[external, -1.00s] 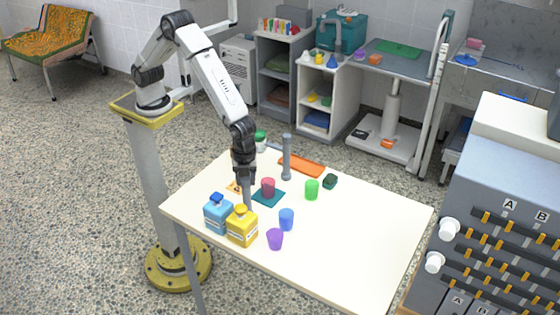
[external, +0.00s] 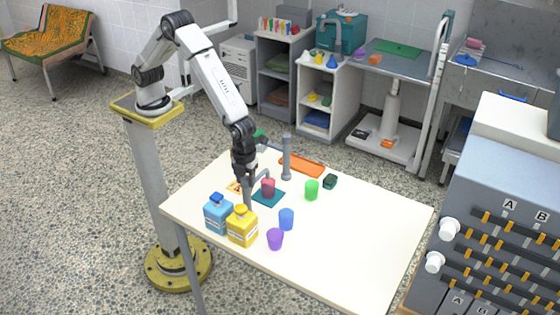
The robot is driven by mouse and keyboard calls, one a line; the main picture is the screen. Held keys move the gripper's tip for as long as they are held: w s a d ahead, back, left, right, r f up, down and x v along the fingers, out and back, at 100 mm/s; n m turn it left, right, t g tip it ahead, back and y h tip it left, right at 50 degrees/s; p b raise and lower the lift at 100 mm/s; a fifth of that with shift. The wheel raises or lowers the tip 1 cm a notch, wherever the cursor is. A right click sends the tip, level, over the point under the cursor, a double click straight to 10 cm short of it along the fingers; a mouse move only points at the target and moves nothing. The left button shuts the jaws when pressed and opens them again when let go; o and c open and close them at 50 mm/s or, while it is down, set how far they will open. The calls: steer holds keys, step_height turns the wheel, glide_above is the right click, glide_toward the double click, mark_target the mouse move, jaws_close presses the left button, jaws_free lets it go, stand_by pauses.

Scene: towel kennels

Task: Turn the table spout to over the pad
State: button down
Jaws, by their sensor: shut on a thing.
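The table spout is a grey upright post (external: 287,158) at the back of the table, with a thin arm reaching left from its upper part towards my gripper. My gripper (external: 247,196) points down, left of the post and behind the yellow bottle. It is shut on the spout's arm, though the contact is small and partly hidden. A thin grey bent piece shows just right of my gripper, above the pink cup (external: 268,188). The teal pad (external: 268,199) lies flat under the pink cup, right of my gripper.
A blue bottle (external: 217,214) and a yellow bottle (external: 242,228) stand in front of my gripper. Green (external: 311,190), blue (external: 286,219) and purple (external: 275,239) cups stand to the right. The table's right side is clear.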

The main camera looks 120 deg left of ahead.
steer(key=shift+r, duration=0.1)
steer(key=shift+c, duration=1.2)
jaws_free()
steer(key=shift+w+r, duration=0.1)
steer(key=shift+r, duration=3.8)
steer(key=shift+a, duration=0.1)
steer(key=s+a+n+t, duration=0.1)
steer(key=s+a+n, duration=0.1)
steer(key=s+n, duration=0.3)
steer(key=s+a+n+t, duration=0.1)
steer(key=s+a+n, duration=0.2)
steer(key=s+n, duration=0.3)
steer(key=s+a+f+n, duration=0.1)
steer(key=s+a+n, duration=0.2)
steer(key=s+n, duration=0.2)
steer(key=s, duration=0.3)
steer(key=shift+s+t, duration=0.3)
steer(key=shift+t, duration=0.1)
